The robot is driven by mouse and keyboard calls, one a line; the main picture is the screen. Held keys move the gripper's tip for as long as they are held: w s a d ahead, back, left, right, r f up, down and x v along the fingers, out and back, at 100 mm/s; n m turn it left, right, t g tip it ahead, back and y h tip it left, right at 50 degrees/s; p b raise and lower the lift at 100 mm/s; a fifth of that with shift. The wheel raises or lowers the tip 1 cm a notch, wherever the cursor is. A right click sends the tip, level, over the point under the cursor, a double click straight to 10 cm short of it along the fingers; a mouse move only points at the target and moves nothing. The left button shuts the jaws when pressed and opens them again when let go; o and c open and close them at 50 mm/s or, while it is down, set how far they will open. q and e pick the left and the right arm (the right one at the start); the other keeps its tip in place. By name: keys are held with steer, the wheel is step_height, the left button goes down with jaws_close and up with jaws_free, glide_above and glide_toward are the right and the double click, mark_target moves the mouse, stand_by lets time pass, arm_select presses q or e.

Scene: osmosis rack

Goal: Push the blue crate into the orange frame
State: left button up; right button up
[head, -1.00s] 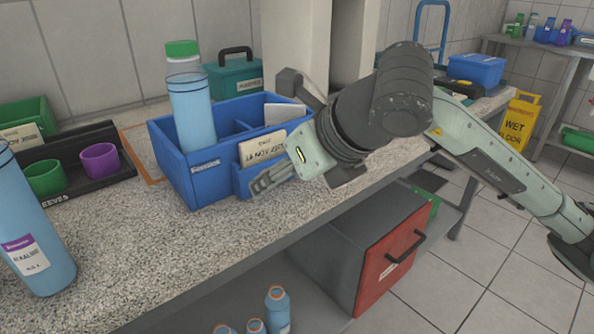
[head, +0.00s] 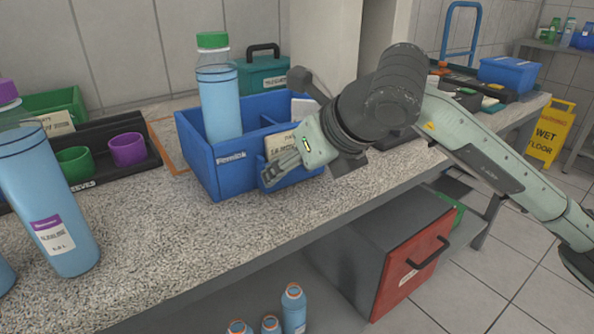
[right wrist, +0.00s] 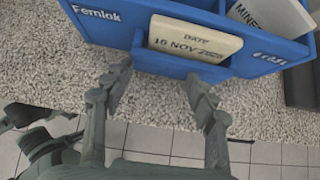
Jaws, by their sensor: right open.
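The blue crate (head: 230,176) stands on the speckled counter, holding a blue bottle with a green cap (head: 219,105) and pale cards. Part of the orange frame (head: 163,150) shows as a thin line on the counter along the crate's left side; the crate hides the rest. My right gripper (head: 277,173) is at the crate's front face, by the small front pocket. In the right wrist view its open fingers (right wrist: 160,84) point at the crate's dated card (right wrist: 193,38), with nothing between them. Whether they touch the crate is unclear. My left gripper is not in view.
A dark tray with green and purple cups (head: 127,149) lies left of the crate, with large blue bottles (head: 52,205) nearer. A teal box (head: 262,72) stands behind. The counter in front of the crate is clear. A red-fronted cabinet (head: 412,262) sits below.

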mark_target(279, 157)
steer(key=shift+w+a, duration=0.25)
steer(key=shift+w, duration=0.1)
steer(key=shift+w+a+b, duration=0.45)
steer(key=shift+w+a, duration=0.05)
steer(key=shift+w, duration=0.2)
steer(key=shift+w+a+b, duration=0.4)
steer(key=shift+w+a, duration=0.1)
steer(key=shift+w, duration=0.2)
steer(key=shift+w+a+b, duration=0.3)
steer(key=shift+w+a, duration=0.35)
steer(key=shift+w, duration=0.25)
steer(key=shift+w+a, duration=0.1)
steer(key=shift+w+a+b, duration=0.25)
steer(key=shift+w+a, duration=0.35)
steer(key=shift+w, duration=0.2)
steer(key=shift+w+a+b, duration=0.25)
steer(key=shift+w+a, duration=0.3)
steer(key=shift+w, duration=0.2)
steer(key=shift+w+a, duration=0.5)
steer(key=shift+w, duration=0.25)
